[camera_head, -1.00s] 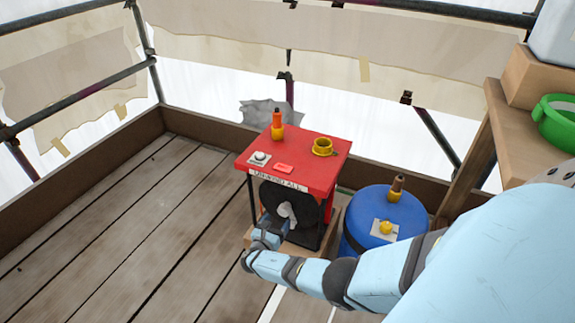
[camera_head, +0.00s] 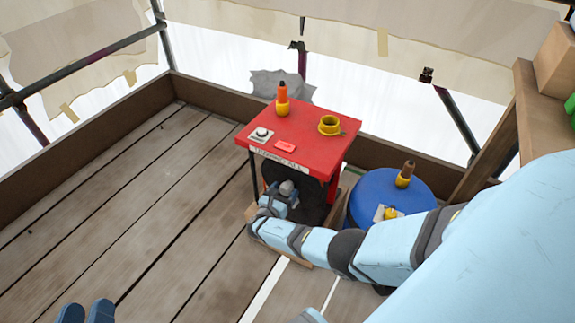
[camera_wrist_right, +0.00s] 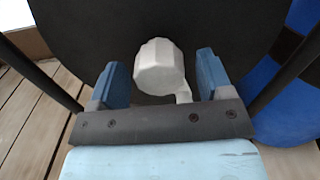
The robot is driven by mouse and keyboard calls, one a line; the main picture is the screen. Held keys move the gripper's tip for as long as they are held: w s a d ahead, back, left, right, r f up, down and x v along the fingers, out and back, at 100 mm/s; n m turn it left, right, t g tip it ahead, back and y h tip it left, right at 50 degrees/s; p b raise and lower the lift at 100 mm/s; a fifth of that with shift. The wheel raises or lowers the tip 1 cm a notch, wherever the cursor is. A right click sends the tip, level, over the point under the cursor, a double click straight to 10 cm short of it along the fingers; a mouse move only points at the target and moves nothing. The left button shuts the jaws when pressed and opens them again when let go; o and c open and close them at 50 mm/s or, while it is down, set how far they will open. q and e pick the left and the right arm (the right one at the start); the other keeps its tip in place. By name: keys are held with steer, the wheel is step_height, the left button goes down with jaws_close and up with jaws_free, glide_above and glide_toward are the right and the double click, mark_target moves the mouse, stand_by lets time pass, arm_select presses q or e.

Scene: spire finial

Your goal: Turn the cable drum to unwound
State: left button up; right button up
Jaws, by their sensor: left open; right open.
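The cable drum (camera_head: 313,208) is a black disc on the front of a red-topped stand (camera_head: 300,135) in the head view. Its dark face also fills the top of the right wrist view (camera_wrist_right: 230,30). A pale grey knob (camera_wrist_right: 158,68) with a short stem stands out from that face. My right gripper (camera_head: 283,192) is open at the drum's front. In the right wrist view its blue fingers lie either side of the knob, with gaps showing on both sides. My left gripper (camera_head: 85,312) is open and empty at the bottom left edge, far from the drum.
A blue barrel (camera_head: 392,190) stands close on the right. Wooden shelving (camera_head: 535,110) is at right. Plank floor at left is clear.

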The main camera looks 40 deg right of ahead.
steer(key=shift+c, duration=0.5)
steer(key=c, duration=1.2)
arm_select(q)
steer(key=shift+f, duration=0.1)
arm_select(e)
steer(key=shift+m, duration=0.3)
steer(key=shift+m+b, duration=0.6)
steer(key=shift+m, duration=0.2)
steer(key=m+b, duration=0.1)
steer(key=m, duration=0.2)
steer(key=shift+m+b, duration=0.45)
steer(key=shift+m, duration=0.45)
arm_select(q)
step_height(320, 180, down, 3)
steer(key=shift+w+r+m+g, duration=0.1)
steer(key=shift+w+m+g, duration=0.05)
steer(key=shift+m+g, duration=0.3)
